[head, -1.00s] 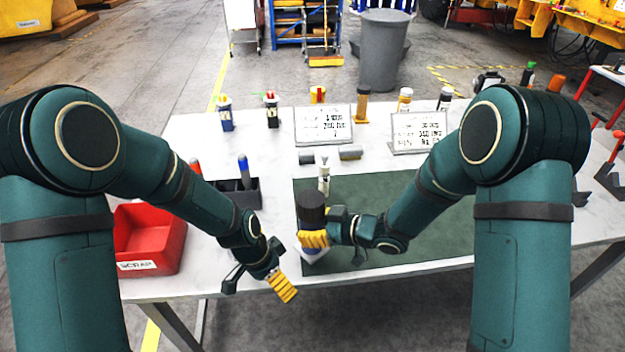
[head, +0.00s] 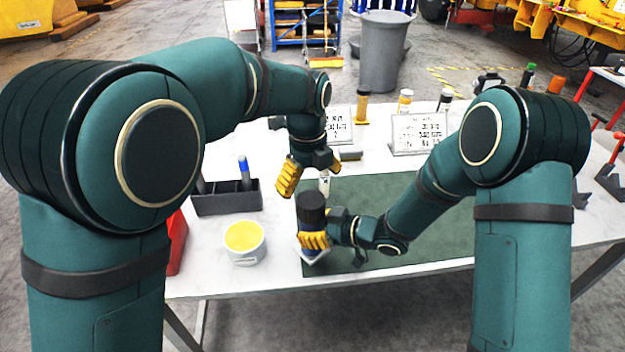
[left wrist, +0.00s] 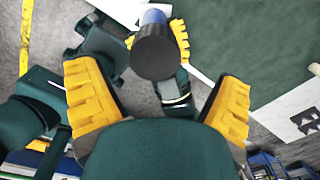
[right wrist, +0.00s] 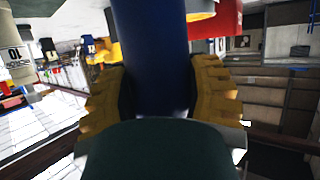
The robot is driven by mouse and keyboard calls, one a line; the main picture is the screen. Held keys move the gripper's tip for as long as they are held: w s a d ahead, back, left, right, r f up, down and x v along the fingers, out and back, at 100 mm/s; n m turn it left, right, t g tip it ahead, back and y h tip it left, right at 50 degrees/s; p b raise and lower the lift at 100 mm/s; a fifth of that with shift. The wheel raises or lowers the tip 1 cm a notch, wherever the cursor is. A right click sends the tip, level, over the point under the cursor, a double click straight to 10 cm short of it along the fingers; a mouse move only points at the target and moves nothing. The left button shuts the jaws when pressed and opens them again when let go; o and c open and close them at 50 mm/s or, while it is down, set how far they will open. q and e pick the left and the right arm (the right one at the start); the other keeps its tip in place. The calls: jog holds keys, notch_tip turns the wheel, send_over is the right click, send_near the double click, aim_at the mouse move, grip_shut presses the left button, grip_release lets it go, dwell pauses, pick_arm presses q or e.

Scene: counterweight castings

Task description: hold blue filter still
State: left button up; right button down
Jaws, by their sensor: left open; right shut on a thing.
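The blue filter, with a wide black top (head: 311,207), stands upright at the left front of the green mat (head: 400,252). My right gripper (head: 314,241) is shut on its blue lower body. In the right wrist view the blue body (right wrist: 152,60) fills the space between the two yellow fingers. My left gripper (head: 290,177) is open and empty, a little above and behind the filter's top. In the left wrist view the black top (left wrist: 157,55) lies beyond the gap between the spread fingers, apart from them. The filter's lower front is partly hidden by my right fingers.
A white tub with yellow contents (head: 244,238) stands left of the filter. A pale bottle (head: 324,183) stands just behind the filter. A sign (head: 419,132) stands at the back. The mat's right side is clear.

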aim_at(314, 198)
pick_arm(q)
jog(key=shift+s+d+r+m, duration=0.1)
jog(key=shift+s+d+m, duration=0.2)
jog(key=shift+m, duration=0.3)
jog(key=shift+f, duration=0.3)
notch_tip(314, 198, down, 7)
jog(key=shift+s+f, duration=0.1)
jog(key=shift+f, duration=0.05)
jog(key=c, duration=1.2)
jog(key=shift+d, duration=0.1)
